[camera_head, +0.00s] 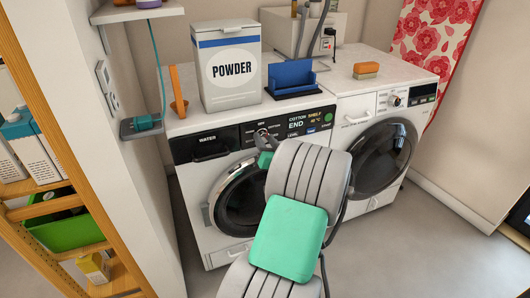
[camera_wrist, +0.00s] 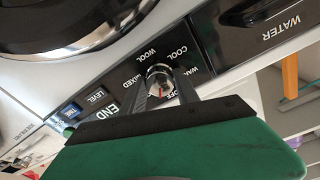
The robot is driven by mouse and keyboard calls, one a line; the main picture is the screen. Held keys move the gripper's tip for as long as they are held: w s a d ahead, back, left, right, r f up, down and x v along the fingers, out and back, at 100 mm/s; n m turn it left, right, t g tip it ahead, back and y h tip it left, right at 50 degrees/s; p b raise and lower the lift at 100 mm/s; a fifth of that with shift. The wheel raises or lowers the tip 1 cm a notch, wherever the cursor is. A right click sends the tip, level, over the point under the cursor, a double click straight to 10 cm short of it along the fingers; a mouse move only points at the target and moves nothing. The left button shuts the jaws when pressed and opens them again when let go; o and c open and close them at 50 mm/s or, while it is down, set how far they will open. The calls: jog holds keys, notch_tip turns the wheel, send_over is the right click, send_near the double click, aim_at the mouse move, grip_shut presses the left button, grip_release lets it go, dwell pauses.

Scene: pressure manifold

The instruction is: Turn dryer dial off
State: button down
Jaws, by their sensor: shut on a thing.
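The left front-loading machine (camera_head: 203,174) has a black panel with a small silver dial (camera_wrist: 160,79). Labels COOL, WOOL and MIXED ring the dial in the wrist view; another, apparently OFF, is partly hidden by a finger. A small red mark shows on the dial's face, but its exact setting is hard to tell. My gripper (camera_wrist: 162,88) is shut on the dial, with one dark finger on each side. In the head view, my gripper (camera_head: 264,138) reaches the panel and mostly hides the dial.
A right-hand machine (camera_head: 355,118) has its own dial (camera_head: 396,99). A powder box (camera_head: 230,75), blue holder (camera_head: 290,78) and brush (camera_head: 366,70) stand on top. A wall edge and wooden shelf (camera_head: 60,135) are on the left. Floor is clear at right.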

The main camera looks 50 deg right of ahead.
jog(key=n+b, duration=0.1)
jog(key=b, duration=0.2)
jog(key=f+n+b, duration=0.1)
jog(key=n+b, duration=0.1)
jog(key=b, duration=0.1)
jog(key=shift+n, duration=0.3)
jog(key=n+b, duration=0.1)
jog(key=b, duration=0.2)
jog(key=shift+r+n, duration=0.2)
jog(key=shift+n, duration=0.2)
jog(key=shift+r+n+b, duration=0.15)
jog(key=shift+n+b, duration=0.25)
jog(key=shift+b, duration=0.45)
jog(key=shift+r, duration=0.1)
jog(key=c, duration=0.9)
grip_release()
jog(key=p+v, duration=0.1)
jog(key=v, duration=0.6)
jog(key=shift+s, duration=0.4)
